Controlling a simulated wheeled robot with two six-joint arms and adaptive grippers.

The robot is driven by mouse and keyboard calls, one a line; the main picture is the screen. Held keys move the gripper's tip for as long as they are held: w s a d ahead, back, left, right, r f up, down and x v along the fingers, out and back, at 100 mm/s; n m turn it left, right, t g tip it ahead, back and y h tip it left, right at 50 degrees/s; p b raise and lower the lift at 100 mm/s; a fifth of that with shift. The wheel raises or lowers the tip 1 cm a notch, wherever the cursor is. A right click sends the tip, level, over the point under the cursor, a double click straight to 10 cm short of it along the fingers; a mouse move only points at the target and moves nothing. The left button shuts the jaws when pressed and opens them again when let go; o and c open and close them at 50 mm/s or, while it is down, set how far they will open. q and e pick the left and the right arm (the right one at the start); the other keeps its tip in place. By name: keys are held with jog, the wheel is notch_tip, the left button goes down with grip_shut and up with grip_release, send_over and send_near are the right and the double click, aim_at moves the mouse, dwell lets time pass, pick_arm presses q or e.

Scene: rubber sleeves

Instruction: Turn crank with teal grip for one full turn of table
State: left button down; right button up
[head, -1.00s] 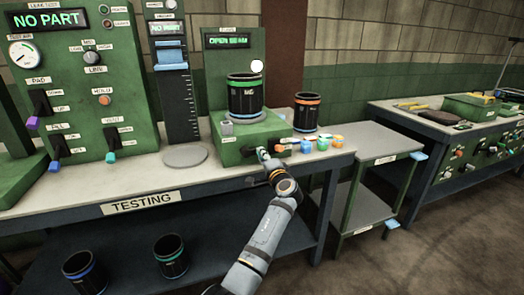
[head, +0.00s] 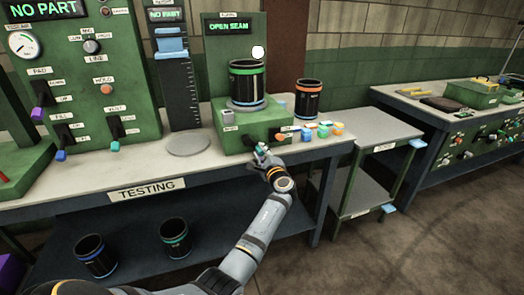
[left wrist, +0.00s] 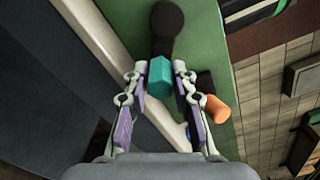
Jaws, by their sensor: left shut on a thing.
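The crank with the teal grip (head: 262,149) is on the front of the green seam tester (head: 232,140). In the left wrist view the teal grip (left wrist: 160,77) lies between my fingers, at the end of a dark crank arm (left wrist: 167,32). My left gripper (head: 261,157) is shut on it; its fingers (left wrist: 159,80) stand on both sides. A black sleeve with coloured bands (head: 248,82) stands upright on the tester's table, under a screen reading "OPEN SEAM" (head: 229,27). My right gripper is not in view.
A second sleeve (head: 308,99) and small coloured pieces (head: 322,131) stand further right. Two sleeves (head: 174,238) are on the lower shelf.

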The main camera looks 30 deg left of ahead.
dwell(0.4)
pick_arm(q)
jog(key=c, duration=1.1)
grip_release()
jog(key=shift+d, duration=0.1)
jog(key=v, duration=0.7)
jog(key=shift+s+d, duration=0.15)
